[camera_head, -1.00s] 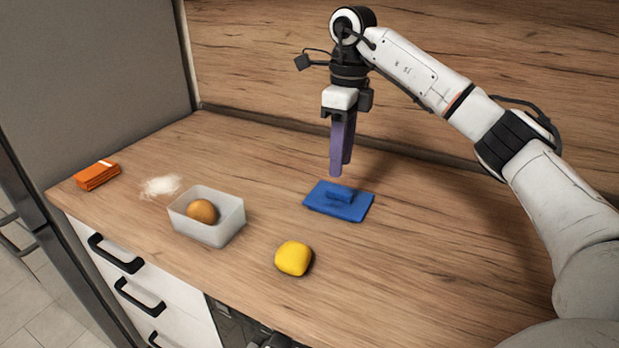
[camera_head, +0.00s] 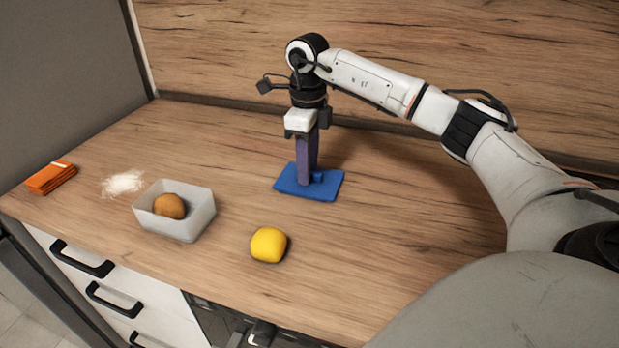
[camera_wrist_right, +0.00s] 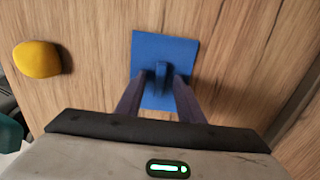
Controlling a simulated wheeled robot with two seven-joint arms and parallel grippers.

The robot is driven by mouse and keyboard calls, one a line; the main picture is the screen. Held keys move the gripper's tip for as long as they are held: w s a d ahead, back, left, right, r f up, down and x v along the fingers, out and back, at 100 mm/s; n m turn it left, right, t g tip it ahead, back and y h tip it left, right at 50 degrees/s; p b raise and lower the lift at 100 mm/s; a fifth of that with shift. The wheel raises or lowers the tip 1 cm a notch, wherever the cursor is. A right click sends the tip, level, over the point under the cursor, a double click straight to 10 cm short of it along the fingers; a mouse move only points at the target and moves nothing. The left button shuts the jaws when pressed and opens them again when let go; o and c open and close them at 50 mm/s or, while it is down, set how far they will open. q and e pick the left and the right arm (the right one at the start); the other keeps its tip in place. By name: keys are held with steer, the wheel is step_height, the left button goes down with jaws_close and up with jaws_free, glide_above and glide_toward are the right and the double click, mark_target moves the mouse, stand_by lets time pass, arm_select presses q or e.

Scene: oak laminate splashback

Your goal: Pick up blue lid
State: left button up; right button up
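The blue lid (camera_head: 328,188) is a flat rectangular plate with a raised handle, lying on the wooden worktop. In the right wrist view the lid (camera_wrist_right: 180,48) is straight ahead, with its upright handle (camera_wrist_right: 160,76) at its middle. My right gripper (camera_head: 308,178) points down at the lid with its purple fingers low around the handle. In the wrist view the fingers stand one on each side of the handle with gaps between, so the gripper is open. In the head view the fingers hide part of the handle. My left gripper is out of view.
A yellow lemon-like object (camera_head: 268,245) lies in front of the lid. A translucent white box (camera_head: 188,226) holding a brown round item (camera_head: 169,206) stands to the left. Beyond are white powder (camera_head: 123,183) and an orange packet (camera_head: 50,178). The worktop right of the lid is clear.

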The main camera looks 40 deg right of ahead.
jaws_close()
steer(key=shift+r, duration=0.1)
